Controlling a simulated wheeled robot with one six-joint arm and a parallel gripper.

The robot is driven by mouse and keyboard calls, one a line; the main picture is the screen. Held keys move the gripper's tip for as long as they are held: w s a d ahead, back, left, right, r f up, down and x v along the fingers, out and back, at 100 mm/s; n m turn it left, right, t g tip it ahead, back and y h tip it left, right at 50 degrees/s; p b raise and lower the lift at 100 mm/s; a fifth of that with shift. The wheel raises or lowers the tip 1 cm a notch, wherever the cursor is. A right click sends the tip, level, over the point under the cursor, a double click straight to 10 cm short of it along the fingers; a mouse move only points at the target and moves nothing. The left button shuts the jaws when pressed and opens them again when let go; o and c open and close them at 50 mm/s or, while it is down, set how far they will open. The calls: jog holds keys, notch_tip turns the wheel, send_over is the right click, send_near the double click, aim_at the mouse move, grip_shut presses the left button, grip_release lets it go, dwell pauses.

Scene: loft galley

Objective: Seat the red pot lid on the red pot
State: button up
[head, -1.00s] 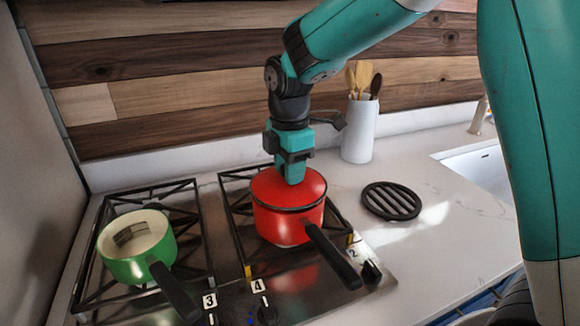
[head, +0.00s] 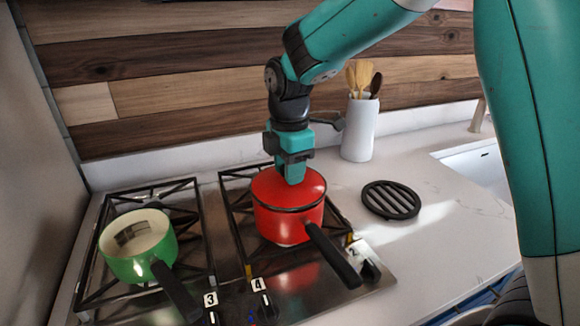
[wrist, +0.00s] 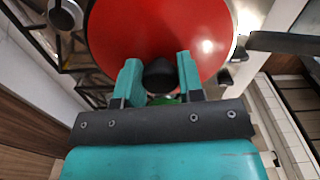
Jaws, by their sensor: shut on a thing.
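The red pot (head: 288,226) stands on the right-hand burner grate, its black handle (head: 333,257) pointing toward the lower right. The red pot lid (head: 308,187) lies over the pot's mouth and looks level, with its dark rim along the pot's top edge. In the wrist view the lid (wrist: 130,35) fills the upper middle, with its dark knob (wrist: 160,76) between my fingers. My gripper (head: 291,178) points down onto the lid and is shut on the knob; the gripper also shows in the wrist view (wrist: 160,80). The far side of the rim is hidden.
A green pot (head: 140,250) with a cream inside stands on the left grate (head: 205,225). A black round trivet (head: 391,200) lies on the counter to the right. A white crock (head: 359,130) with utensils stands behind it. The sink (head: 475,168) is at the far right.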

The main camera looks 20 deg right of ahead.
jog(key=shift+f, duration=0.55)
dwell(0.9)
jog(key=o, duration=0.9)
jog(key=shift+r, duration=0.1)
jog(key=shift+r+p, duration=3.25)
jog(key=shift+r, duration=0.25)
jog(key=s+a+r+m+y, duration=0.1)
jog(key=s+m, duration=0.3)
jog(key=s, duration=0.4)
jog(key=s+a+r+m+y, duration=0.1)
jog(key=s+m, duration=0.3)
jog(key=s, duration=0.4)
jog(key=s+a+r+m+y, duration=0.2)
jog(key=s+r+m, duration=0.1)
jog(key=s, duration=0.5)
jog(key=shift+s+a+r+m+b, duration=0.1)
jog(key=shift+s+a+m+b, duration=0.25)
jog(key=shift+m, duration=0.35)
